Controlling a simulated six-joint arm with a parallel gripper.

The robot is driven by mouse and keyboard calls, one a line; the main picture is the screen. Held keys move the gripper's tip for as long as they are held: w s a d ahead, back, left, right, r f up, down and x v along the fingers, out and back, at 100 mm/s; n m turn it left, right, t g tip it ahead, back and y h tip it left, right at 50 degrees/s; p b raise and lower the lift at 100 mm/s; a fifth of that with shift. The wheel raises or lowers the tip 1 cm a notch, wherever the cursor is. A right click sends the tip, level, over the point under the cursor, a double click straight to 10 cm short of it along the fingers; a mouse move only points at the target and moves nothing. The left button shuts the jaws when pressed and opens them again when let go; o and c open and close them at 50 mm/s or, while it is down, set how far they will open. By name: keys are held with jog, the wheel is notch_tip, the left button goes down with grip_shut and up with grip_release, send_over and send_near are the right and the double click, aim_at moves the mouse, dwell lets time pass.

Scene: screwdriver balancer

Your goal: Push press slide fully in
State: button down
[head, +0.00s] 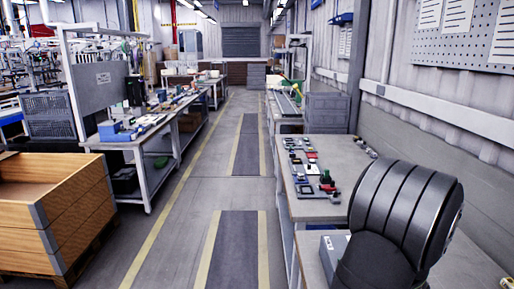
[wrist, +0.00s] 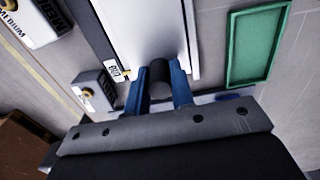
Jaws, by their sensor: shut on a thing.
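The press slide (wrist: 150,30) appears to be the pale, flat piece at the top middle of the wrist view, lying between raised side rails. A dark round knob (wrist: 159,82) stands at its near end. My gripper (wrist: 160,74) has blue fingers, shut on this knob with one finger on each side. The underside of the knob is hidden by the gripper. I cannot tell from this view how far in the slide sits. In the head view my dark arm fills the lower right, and neither the gripper nor the slide can be made out.
A green rectangular tray (wrist: 257,46) lies right of the slide. A small grey block (wrist: 93,93) with a brass-coloured part sits left. A box marked "MEDIUM" (wrist: 32,22) is at upper left. In the head view, a grey workbench (head: 312,211) carries several small fixtures.

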jog(key=shift+w, duration=8.15)
jog(key=shift+r, duration=0.1)
jog(key=c, duration=1.2)
grip_release()
jog(key=shift+o, duration=0.2)
jog(key=shift+r, duration=3.4)
